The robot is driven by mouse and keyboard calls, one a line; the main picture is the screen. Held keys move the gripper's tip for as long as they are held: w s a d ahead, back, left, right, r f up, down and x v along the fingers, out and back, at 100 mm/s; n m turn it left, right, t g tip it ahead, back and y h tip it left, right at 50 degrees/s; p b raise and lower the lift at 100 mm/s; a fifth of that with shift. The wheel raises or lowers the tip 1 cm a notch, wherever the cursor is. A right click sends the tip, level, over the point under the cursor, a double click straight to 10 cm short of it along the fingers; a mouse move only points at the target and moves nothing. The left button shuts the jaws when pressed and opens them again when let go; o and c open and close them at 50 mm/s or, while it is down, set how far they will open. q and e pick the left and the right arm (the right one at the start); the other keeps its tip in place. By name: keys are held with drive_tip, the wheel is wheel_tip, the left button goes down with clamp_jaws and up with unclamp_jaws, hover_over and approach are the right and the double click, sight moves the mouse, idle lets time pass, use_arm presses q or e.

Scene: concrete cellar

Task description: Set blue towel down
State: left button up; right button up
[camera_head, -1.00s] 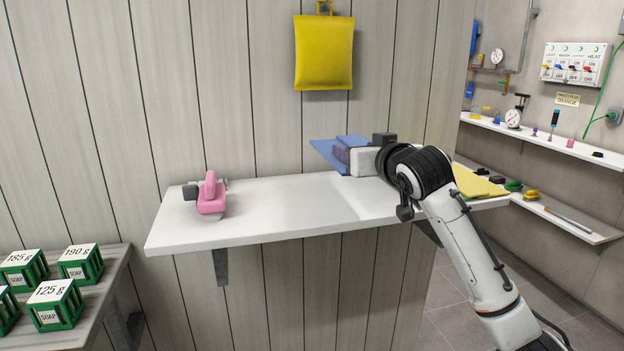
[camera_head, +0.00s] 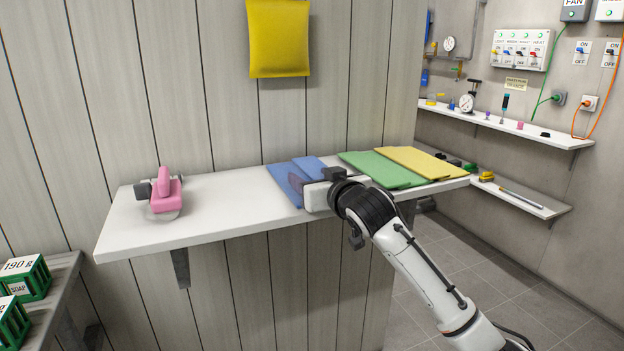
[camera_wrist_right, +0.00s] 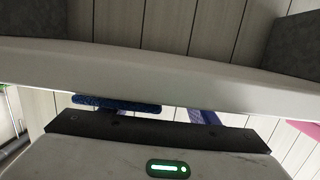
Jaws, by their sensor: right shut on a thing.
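The blue towel (camera_head: 284,182) lies spread flat over the middle of the white wall shelf, beside the green towel. Its left and back parts show in the head view; my gripper covers its front right part. My right gripper (camera_head: 299,183) comes in from the front right and is shut on the towel's front part, low over the shelf. Whether the whole towel touches the shelf cannot be told. In the right wrist view, bits of blue cloth (camera_wrist_right: 116,103) show beyond the gripper's dark edge. My left gripper is not in view.
On the white shelf (camera_head: 235,210), a green towel (camera_head: 380,168) and a yellow towel (camera_head: 425,162) lie to the right. A pink tool (camera_head: 164,192) stands at the left, with bare shelf between. A yellow pad (camera_head: 279,38) hangs above. Green soap crates (camera_head: 32,280) stand lower left.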

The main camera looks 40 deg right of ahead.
drive_tip(key=o, duration=1.1)
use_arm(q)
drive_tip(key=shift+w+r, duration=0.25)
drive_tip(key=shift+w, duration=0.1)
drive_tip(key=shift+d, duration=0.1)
use_arm(e)
drive_tip(key=shift+r, duration=0.1)
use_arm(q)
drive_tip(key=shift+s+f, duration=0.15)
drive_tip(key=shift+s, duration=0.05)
use_arm(e)
drive_tip(key=v, duration=1.2)
drive_tip(key=shift+a, duration=0.1)
